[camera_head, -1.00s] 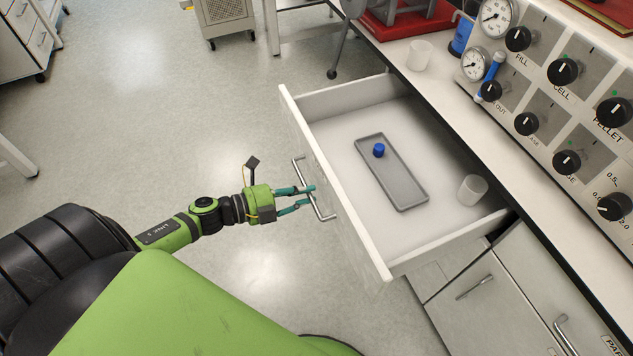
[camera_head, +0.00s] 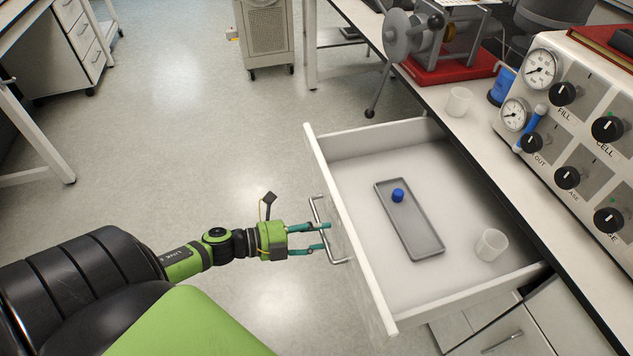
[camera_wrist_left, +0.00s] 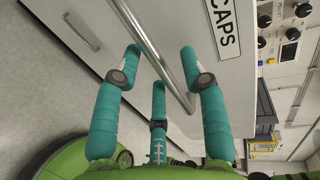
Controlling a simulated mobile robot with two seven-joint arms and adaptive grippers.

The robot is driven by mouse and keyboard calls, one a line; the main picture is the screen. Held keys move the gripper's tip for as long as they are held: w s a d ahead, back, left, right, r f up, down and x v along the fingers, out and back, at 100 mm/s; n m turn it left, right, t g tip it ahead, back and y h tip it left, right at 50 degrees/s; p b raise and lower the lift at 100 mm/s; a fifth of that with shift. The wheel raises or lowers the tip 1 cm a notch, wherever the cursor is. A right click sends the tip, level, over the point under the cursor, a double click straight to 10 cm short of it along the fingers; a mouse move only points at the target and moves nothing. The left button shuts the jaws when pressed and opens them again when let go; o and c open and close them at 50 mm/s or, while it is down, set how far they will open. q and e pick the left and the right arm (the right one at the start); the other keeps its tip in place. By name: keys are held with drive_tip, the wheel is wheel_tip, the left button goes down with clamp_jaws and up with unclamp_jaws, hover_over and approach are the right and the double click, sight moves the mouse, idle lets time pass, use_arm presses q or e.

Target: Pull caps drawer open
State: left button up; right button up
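The caps drawer (camera_head: 352,238) stands pulled out from under the counter, its inside in full view in the head view. Its metal bar handle (camera_head: 318,209) is on the front face and also shows in the left wrist view (camera_wrist_left: 152,45), beside the CAPS label (camera_wrist_left: 224,28). My left gripper (camera_head: 329,237) is at the handle. Its teal fingers are spread apart, with the bar passing between or just beyond the tips (camera_wrist_left: 160,65); contact is not clear. My right gripper is not in view.
Inside the drawer are a grey tray (camera_head: 418,232) with a blue cap (camera_head: 398,195) and a white cup (camera_head: 491,245). The counter (camera_head: 470,125) holds a gauge panel (camera_head: 590,130), another white cup (camera_head: 458,101) and a red-based machine (camera_head: 450,66). Floor left of the drawer is clear.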

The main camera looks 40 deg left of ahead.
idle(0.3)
use_arm(q)
drive_tip(key=v, duration=1.2)
drive_tip(key=shift+f, duration=0.1)
